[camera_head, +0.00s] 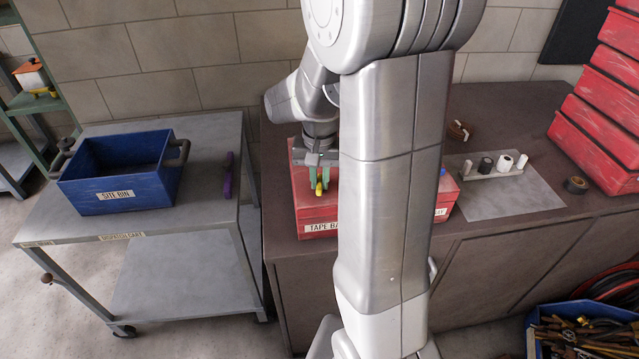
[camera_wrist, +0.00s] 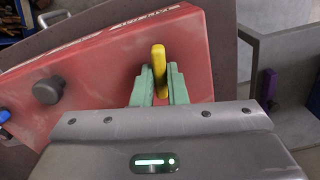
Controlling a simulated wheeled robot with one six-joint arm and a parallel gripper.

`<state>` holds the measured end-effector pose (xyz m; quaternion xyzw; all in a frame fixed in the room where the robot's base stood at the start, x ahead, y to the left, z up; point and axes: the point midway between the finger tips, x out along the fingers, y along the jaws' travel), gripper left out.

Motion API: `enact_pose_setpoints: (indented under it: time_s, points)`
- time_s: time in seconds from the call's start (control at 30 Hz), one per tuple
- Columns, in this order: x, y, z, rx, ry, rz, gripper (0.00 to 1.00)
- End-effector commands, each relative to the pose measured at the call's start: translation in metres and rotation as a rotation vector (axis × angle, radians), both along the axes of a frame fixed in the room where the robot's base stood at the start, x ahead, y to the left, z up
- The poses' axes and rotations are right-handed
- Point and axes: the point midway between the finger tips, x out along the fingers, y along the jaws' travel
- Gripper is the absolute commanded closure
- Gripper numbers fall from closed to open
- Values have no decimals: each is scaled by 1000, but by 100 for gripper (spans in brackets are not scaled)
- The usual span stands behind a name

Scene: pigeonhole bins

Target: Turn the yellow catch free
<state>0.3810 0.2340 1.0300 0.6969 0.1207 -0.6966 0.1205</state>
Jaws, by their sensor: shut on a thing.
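A red box (camera_head: 304,205) labelled "TAPE BA…" sits on the brown cabinet top, partly hidden behind my arm. The yellow catch (camera_head: 319,189) is at the box's face, and it also shows in the wrist view (camera_wrist: 158,57). My gripper (camera_head: 320,184) points down at the box, its green fingers on either side of the catch. In the wrist view my gripper (camera_wrist: 161,86) is shut on the catch, which stands up between the pads. A dark round knob (camera_wrist: 48,90) and part of a blue piece (camera_wrist: 4,116) are on the same red surface.
A grey cart (camera_head: 205,190) at left holds a blue "SITE BIN" (camera_head: 120,188) and a purple item (camera_head: 228,176). Red bins (camera_head: 595,120) are stacked at far right. A tool crate (camera_head: 570,348) stands below.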

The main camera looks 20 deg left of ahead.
Motion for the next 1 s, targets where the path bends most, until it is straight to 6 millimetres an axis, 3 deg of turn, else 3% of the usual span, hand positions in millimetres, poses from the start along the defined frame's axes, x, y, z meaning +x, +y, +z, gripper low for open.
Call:
enact_pose_setpoints:
  time_s: [0.07, 0.1, 0.17, 0.53, 1.0]
  points:
    - [0, 0, 0, 0, 1, 75, 100]
    - [0, 0, 0, 0, 1, 78, 82]
    - [0, 0, 0, 0, 1, 74, 72]
    - [0, 0, 6, 0, 0, 71, 72]
    - [0, 0, 60, 0, 0, 70, 72]
